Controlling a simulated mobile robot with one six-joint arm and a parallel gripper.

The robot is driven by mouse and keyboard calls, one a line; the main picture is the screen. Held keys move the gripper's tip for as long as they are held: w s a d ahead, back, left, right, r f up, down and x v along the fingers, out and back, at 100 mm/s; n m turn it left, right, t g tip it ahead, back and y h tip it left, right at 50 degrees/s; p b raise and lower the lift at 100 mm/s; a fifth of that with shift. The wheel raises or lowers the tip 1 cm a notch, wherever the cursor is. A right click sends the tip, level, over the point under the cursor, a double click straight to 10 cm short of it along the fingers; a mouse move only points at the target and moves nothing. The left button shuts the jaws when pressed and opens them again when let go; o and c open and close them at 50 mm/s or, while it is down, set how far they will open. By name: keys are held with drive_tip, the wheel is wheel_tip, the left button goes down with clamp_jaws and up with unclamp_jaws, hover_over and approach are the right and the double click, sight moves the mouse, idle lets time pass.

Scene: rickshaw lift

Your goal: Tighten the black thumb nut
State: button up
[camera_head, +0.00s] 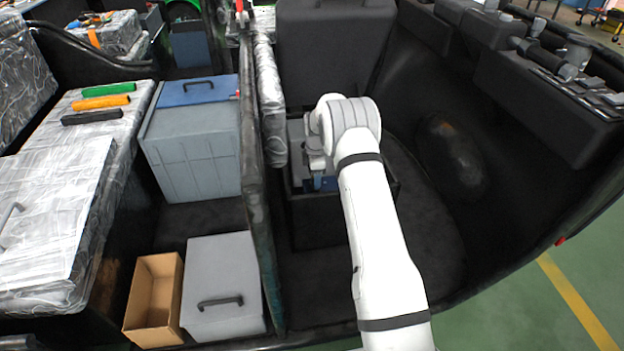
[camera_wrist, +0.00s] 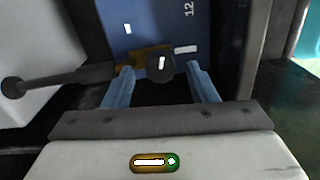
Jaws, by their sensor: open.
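The black thumb nut (camera_wrist: 161,66) shows in the wrist view as a dark round knob. It lies over a brass-coloured terminal (camera_wrist: 147,57) on a blue battery (camera_wrist: 140,22) marked 12. My gripper (camera_wrist: 160,72) is open, with one finger on each side of the knob. I cannot tell whether either finger touches it. A black cable or rod (camera_wrist: 65,78) runs from the left to the knob. In the head view, a little of the blue battery (camera_head: 326,184) shows below my wrist. My arm hides the nut there.
The battery sits in a dark box (camera_head: 318,222) in a narrow black footwell. A tall partition (camera_head: 256,190) stands close on the left, with a black seat (camera_head: 335,45) behind. Left of the partition are a grey-blue cabinet (camera_head: 195,150), a grey case (camera_head: 222,275) and an open cardboard box (camera_head: 153,300).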

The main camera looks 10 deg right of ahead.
drive_tip(key=shift+f, duration=0.45)
drive_tip(key=shift+c, duration=0.3)
